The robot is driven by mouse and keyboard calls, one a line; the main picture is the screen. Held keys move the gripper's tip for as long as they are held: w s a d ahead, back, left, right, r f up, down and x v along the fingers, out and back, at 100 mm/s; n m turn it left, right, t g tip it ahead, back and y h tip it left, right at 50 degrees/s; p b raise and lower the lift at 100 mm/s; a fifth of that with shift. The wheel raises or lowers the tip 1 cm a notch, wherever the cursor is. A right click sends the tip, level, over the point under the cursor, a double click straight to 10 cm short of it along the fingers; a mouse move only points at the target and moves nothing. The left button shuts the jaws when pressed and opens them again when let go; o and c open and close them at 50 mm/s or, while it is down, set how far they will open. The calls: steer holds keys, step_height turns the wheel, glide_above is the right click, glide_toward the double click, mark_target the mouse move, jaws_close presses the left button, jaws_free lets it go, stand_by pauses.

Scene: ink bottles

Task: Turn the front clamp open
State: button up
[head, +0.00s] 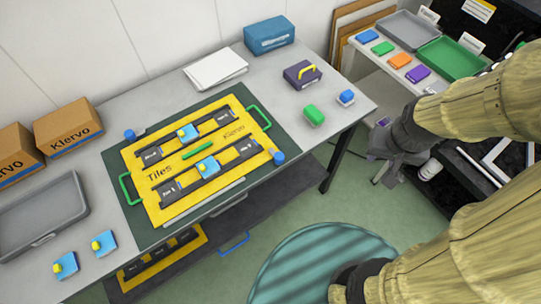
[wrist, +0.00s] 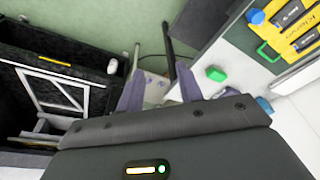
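A yellow board (head: 150,205) marked "Tiles" lies on a dark green mat on the grey table. A blue clamp knob (head: 278,157) sits at its front right corner, and it also shows in the wrist view (wrist: 257,17). Another blue clamp knob (head: 130,134) is at the back left corner. I cannot tell from the knobs how far either clamp is turned. My gripper (head: 380,160) hangs off the table's right end, well apart from the board. In the wrist view its two fingers (wrist: 160,93) are spread with nothing between them.
A grey tray (head: 40,215) and cartons are at the left. A side table holds a green tray (head: 450,60) and coloured blocks.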

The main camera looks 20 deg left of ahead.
steer(key=o, duration=0.3)
steer(key=shift+a, duration=0.1)
steer(key=shift+o, duration=0.2)
steer(key=n+g+b, duration=0.1)
steer(key=g+b, duration=0.1)
steer(key=g, duration=0.1)
glide_above(279, 156)
step_height(279, 156, down, 3)
steer(key=shift+f, duration=0.1)
step_height(279, 156, down, 17)
steer(key=shift+f+p, duration=0.2)
steer(key=shift+p, duration=0.1)
